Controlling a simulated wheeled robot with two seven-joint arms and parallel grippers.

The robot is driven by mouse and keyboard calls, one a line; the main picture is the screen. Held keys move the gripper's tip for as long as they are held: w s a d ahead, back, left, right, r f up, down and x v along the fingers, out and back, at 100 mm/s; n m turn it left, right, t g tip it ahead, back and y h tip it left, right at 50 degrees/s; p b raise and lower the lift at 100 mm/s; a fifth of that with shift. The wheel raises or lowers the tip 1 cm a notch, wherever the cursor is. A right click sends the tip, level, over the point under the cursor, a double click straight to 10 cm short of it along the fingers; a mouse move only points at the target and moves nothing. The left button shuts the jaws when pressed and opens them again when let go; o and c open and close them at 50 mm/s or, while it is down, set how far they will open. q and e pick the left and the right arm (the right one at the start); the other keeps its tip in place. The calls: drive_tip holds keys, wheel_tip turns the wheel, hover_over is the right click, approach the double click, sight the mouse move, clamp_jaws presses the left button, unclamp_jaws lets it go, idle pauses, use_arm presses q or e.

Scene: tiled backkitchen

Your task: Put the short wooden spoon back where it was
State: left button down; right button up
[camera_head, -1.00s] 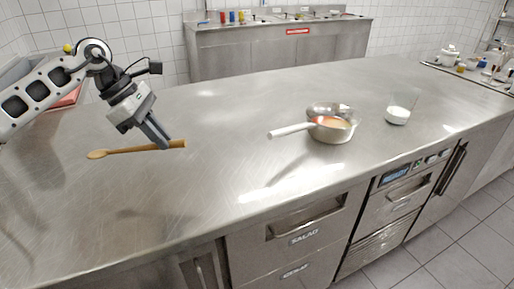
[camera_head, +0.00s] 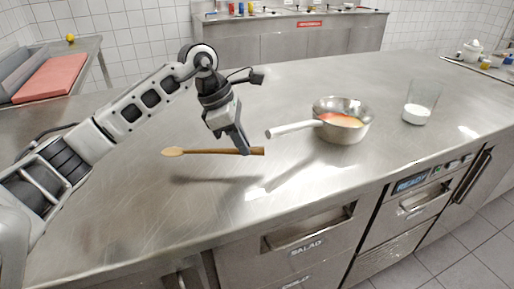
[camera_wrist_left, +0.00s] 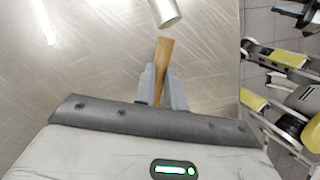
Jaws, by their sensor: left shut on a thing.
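The short wooden spoon (camera_head: 205,151) is in my left gripper (camera_head: 244,148), which is shut on its handle near the right end. The spoon lies level above the steel counter, its bowl to the left, with its shadow on the counter below. In the left wrist view the handle (camera_wrist_left: 164,58) shows between the fingers (camera_wrist_left: 161,92); the bowl is hidden there. A steel pan (camera_head: 343,127) with reddish-orange contents stands right of the gripper. Its pale handle (camera_head: 294,129) points at the gripper, and the handle's end (camera_wrist_left: 164,12) shows at the top of the wrist view. My right gripper is not in view.
A glass (camera_head: 418,108) with white contents stands right of the pan. A red board (camera_head: 50,78) lies on a side surface at the far left. The steel counter (camera_head: 130,215) is clear at the front left. Drawers (camera_head: 305,245) are below its front edge.

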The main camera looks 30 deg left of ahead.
sight(257, 153)
use_arm(q)
drive_tip(key=d, duration=0.1)
drive_tip(key=w+d, duration=0.1)
drive_tip(key=d, duration=0.1)
drive_tip(key=shift+w, duration=0.3)
drive_tip(key=shift+f+p, duration=0.55)
drive_tip(key=shift+f, duration=1.25)
drive_tip(key=c, duration=1.5)
unclamp_jaws()
drive_tip(key=shift+o, duration=0.2)
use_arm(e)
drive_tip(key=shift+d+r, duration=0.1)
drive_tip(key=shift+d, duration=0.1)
use_arm(q)
drive_tip(key=shift+r, duration=0.1)
drive_tip(key=v, duration=1.2)
drive_tip(key=shift+b, duration=0.4)
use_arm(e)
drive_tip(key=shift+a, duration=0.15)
use_arm(q)
drive_tip(key=shift+s, duration=0.1)
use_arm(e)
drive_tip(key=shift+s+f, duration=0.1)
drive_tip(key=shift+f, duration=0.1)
